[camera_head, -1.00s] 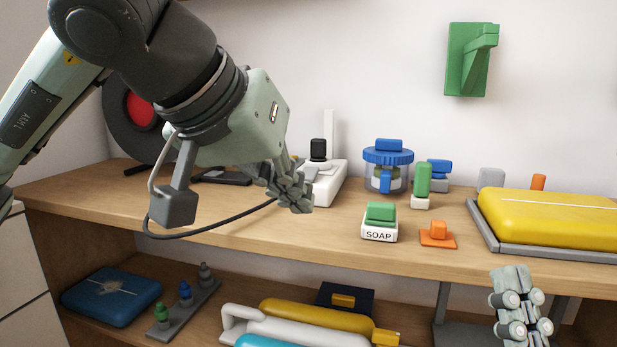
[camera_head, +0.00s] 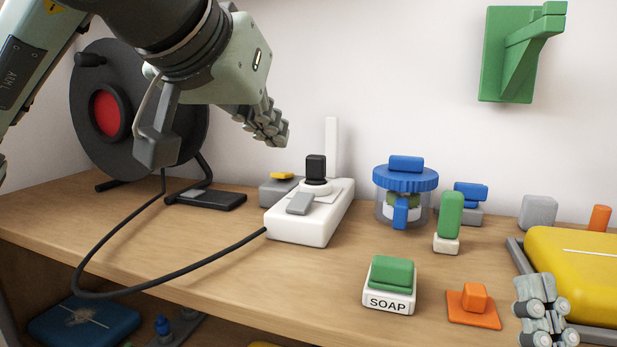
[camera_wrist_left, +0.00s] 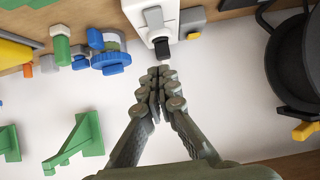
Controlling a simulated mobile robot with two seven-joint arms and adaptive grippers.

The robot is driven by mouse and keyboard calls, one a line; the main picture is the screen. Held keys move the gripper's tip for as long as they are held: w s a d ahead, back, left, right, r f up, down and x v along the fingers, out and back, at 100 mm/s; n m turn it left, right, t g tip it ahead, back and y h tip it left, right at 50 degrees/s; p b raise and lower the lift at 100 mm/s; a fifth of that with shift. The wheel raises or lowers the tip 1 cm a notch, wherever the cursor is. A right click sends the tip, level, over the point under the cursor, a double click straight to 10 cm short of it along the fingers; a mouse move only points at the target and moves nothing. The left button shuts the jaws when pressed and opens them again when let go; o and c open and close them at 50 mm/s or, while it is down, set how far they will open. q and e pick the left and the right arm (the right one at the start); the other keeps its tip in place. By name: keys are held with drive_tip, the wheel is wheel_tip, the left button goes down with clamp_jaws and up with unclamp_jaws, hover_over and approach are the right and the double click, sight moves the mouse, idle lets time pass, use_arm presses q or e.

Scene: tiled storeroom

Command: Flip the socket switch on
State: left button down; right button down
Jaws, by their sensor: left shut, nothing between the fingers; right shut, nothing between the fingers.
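The white socket block (camera_head: 300,228) sits on the wooden shelf, with a grey rocker switch (camera_head: 300,203) on its near side and a black plug (camera_head: 316,168) standing upright behind it. A black cable runs from its left end. My left gripper (camera_head: 280,140) is shut and empty, above and slightly left of the plug, apart from it. In the left wrist view the shut left fingertips (camera_wrist_left: 160,72) point toward the socket block (camera_wrist_left: 148,14) and the black plug (camera_wrist_left: 162,48); the rocker is not clear there. My right gripper (camera_head: 538,290) is shut and empty at the lower right, near the yellow case.
A cable reel (camera_head: 140,110) stands at the back left. A blue-lidded jar (camera_head: 405,180), a green block (camera_head: 450,215), a soap dish (camera_head: 388,300) and an orange piece (camera_head: 473,305) stand right of the socket. A green bracket (camera_head: 505,60) hangs on the wall. Shelf in front of the socket is clear.

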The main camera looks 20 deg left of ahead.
use_arm(q)
drive_tip(key=shift+s, duration=0.2)
use_arm(e)
drive_tip(key=shift+s, duration=0.2)
